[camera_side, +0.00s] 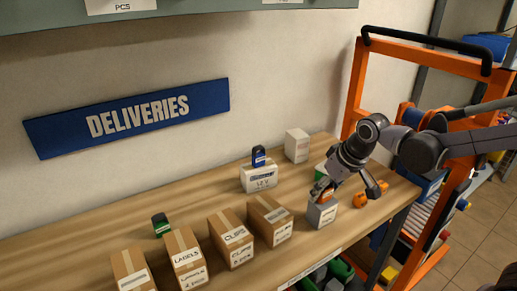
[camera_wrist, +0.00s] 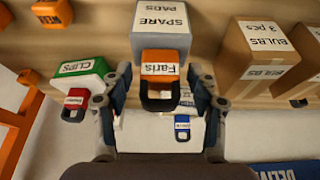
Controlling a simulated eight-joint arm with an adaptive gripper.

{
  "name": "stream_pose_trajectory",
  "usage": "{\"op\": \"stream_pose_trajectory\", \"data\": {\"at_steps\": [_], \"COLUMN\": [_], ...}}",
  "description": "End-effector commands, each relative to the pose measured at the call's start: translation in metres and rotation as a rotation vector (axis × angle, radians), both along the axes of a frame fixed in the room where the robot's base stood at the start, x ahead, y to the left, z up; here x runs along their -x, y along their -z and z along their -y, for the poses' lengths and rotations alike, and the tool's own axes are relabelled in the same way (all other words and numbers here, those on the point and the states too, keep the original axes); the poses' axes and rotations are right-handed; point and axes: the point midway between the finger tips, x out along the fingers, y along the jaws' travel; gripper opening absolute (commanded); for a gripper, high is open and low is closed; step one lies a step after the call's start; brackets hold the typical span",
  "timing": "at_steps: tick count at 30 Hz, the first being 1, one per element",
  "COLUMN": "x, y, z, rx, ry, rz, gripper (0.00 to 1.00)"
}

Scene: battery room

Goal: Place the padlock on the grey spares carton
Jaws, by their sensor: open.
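The orange padlock (camera_wrist: 161,68), with a white name label and a dark shackle, is between the fingers of my gripper (camera_wrist: 160,98) in the wrist view. The fingers stand apart on either side of it, with small gaps. The grey spares carton (camera_wrist: 160,22), labelled SPARE PADS, is just beyond it. In the side view the carton (camera_side: 321,215) stands near the table's front edge, with the padlock (camera_side: 327,194) at its top. My gripper (camera_side: 347,187) is open around the padlock from above. The contact between padlock and carton is partly hidden.
A white 12 V box (camera_side: 259,179) bears a blue padlock (camera_side: 258,157). A green CLIPS box (camera_wrist: 84,70) has a red padlock (camera_wrist: 76,100) beside it. Several brown cartons (camera_side: 231,240) line the table front. A white box (camera_side: 297,146) stands behind.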

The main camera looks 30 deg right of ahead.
Motion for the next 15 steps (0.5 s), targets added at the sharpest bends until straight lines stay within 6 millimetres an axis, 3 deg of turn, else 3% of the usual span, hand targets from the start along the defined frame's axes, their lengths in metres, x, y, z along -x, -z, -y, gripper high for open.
{"op": "stream_pose_trajectory", "data": {"at_steps": [5, 15], "x": [0.002, 0.02], "y": [-0.008, -0.051], "z": [0.0, 0.0], "rx": [0.0, 0.0], "ry": [0.0, -0.001], "rz": [0.0, 0.0], "gripper": [0.6, 0.6]}}
